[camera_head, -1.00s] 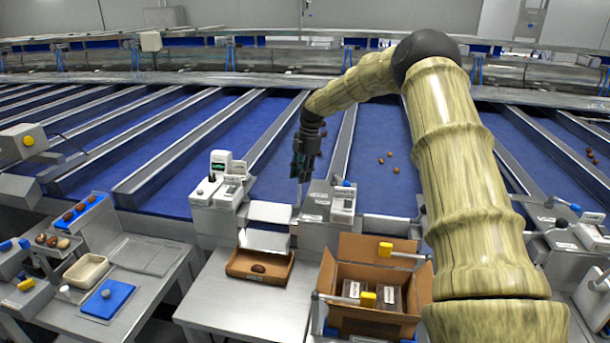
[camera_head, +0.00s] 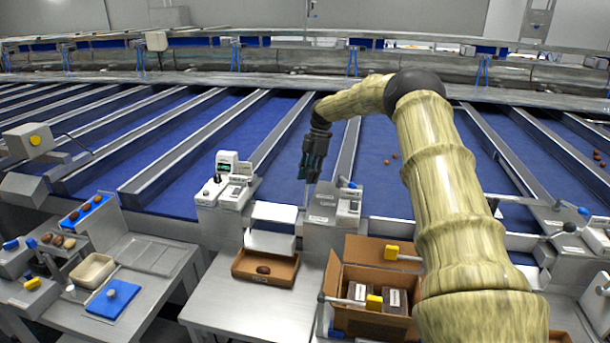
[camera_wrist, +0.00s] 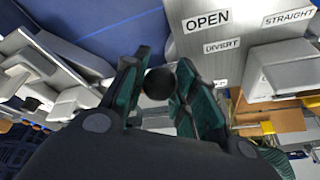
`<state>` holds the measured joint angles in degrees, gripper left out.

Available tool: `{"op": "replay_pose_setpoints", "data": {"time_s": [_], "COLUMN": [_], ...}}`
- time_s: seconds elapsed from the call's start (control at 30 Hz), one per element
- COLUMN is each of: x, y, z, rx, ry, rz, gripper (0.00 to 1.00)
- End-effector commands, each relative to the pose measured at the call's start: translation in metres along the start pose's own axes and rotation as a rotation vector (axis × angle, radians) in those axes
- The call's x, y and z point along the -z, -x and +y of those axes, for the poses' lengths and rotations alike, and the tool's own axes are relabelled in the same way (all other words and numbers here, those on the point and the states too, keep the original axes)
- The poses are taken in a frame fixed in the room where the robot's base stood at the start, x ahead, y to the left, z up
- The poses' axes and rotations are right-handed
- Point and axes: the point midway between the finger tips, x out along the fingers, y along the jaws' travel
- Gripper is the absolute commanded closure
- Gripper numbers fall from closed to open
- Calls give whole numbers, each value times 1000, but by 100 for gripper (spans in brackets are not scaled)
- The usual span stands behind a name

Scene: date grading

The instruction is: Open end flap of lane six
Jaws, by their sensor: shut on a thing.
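My gripper (camera_head: 309,178) hangs at the lower end of a lane, beside a grey control housing (camera_head: 330,215). In the wrist view, my gripper (camera_wrist: 160,90) has its green-padded fingers on either side of a round black knob (camera_wrist: 159,82), shut on it. The grey housing (camera_wrist: 230,45) beside it carries the labels OPEN, DIVERT and STRAIGHT. The knob's stem is mostly hidden by the gripper. Pale metal plates (camera_head: 274,213) stand at the lane's lower end, left of the housing; I cannot tell which part is the flap.
A shallow brown tray (camera_head: 285,281) with a date (camera_head: 263,270) sits on the bench below the plates. An open cardboard box (camera_head: 350,320) with packs stands to its right. A control unit with a small screen (camera_head: 228,165) stands left. Metal dividers (camera_head: 347,148) separate the blue lanes.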

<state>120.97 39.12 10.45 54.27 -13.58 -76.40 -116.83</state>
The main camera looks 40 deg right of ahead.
Motion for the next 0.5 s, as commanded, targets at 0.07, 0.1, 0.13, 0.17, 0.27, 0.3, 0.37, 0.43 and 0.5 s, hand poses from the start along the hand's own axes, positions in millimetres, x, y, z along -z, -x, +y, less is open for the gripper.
{"op": "replay_pose_setpoints", "data": {"time_s": [0.07,0.1,0.13,0.17,0.27,0.3,0.37,0.43,0.5], "x": [-3,-4,-5,-5,-5,-5,-5,-5,-5], "y": [-2,-2,-2,-2,-2,-2,-2,-1,-1], "z": [-2,-2,-2,-3,-3,-3,-2,-2,-2], "rx": [3,2,2,2,2,2,2,2,2], "ry": [-3,-4,-5,-5,-5,-5,-5,-5,-5], "rz": [1,1,2,1,1,0,0,0,0], "gripper": [100,100,100,100,100,100,100,65,53]}}
